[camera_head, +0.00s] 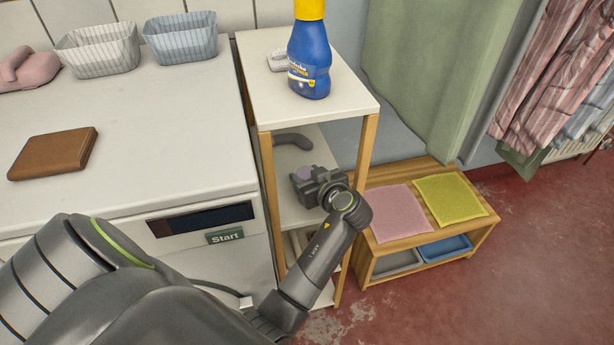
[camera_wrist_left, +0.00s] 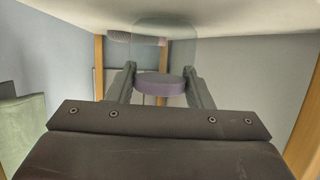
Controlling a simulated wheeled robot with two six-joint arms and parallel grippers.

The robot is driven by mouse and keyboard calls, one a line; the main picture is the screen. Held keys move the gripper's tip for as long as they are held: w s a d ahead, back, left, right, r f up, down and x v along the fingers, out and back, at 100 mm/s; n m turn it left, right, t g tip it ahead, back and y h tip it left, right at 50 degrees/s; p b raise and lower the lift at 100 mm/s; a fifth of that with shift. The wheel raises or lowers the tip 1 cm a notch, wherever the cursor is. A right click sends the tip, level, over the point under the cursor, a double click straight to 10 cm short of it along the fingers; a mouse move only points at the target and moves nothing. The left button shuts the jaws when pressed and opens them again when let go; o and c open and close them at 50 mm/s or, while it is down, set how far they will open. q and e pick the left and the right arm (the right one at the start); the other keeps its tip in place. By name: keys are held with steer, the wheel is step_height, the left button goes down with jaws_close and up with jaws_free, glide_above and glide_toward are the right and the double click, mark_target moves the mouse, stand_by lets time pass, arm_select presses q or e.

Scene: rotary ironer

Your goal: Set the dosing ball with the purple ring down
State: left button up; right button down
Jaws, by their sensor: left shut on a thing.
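The dosing ball shows in the left wrist view as a clear, see-through body (camera_wrist_left: 165,45) with a purple ring (camera_wrist_left: 160,86) between my fingers. In the head view a bit of purple (camera_head: 303,173) shows at my left gripper (camera_head: 308,180). The left gripper is shut on the ball, at the open front of the narrow shelf unit, near its middle board (camera_head: 298,210). I cannot tell whether the ball touches the board. Most of the ball is hidden in the head view. My right gripper is in neither view.
A dark curved thing (camera_head: 293,140) lies further back on the middle board. A blue bottle (camera_head: 309,65) stands on the unit's top (camera_head: 350,100). Wooden posts (camera_head: 367,150) flank the opening. A low bench (camera_head: 400,250) with pink and yellow cloths stands right of it.

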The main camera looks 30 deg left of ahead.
arm_select(q)
steer(key=shift+d, duration=0.1)
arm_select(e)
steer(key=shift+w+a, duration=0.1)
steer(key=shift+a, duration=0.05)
arm_select(q)
steer(key=shift+f, duration=0.1)
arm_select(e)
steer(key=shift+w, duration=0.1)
arm_select(q)
steer(key=o, duration=1)
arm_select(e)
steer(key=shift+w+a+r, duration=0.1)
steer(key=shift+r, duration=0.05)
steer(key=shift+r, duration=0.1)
